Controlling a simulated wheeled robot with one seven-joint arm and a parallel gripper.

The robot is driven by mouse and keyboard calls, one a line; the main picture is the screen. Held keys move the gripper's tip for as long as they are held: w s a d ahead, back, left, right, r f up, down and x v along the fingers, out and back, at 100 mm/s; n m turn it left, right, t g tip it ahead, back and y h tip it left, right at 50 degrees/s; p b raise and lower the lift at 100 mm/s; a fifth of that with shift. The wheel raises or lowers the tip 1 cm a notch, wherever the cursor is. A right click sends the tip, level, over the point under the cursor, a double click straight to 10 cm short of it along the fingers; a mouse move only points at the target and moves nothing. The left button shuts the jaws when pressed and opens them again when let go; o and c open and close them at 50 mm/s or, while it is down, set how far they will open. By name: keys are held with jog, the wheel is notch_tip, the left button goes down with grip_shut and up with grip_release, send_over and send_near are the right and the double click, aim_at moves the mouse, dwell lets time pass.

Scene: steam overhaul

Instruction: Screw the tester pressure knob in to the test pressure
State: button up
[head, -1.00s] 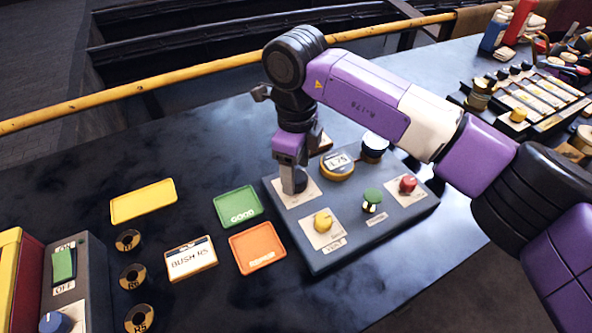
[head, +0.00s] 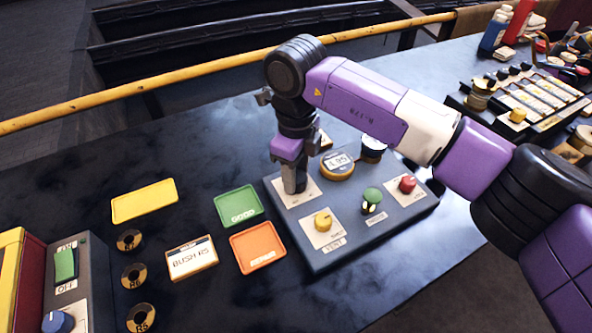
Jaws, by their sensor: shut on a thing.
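The grey tester box (head: 318,262) sits on the dark bench. My gripper (head: 294,190) points down at its upper left corner. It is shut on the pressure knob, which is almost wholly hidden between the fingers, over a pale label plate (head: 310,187). The box also carries a yellow vent knob (head: 323,221), a green-topped control (head: 372,196) and a red knob (head: 407,184).
Green (head: 238,206), orange (head: 258,248) and yellow (head: 144,201) trays lie left of the tester. A "BUSH R5" card (head: 191,258) and several marked rings (head: 134,274) lie near them. A switch box (head: 67,262) stands at the left edge. A yellow rail (head: 180,76) runs behind.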

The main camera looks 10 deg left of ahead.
dwell(0.3)
jog(key=o, duration=1.4)
jog(key=shift+r+b, duration=0.35)
jog(key=shift+r, duration=3.55)
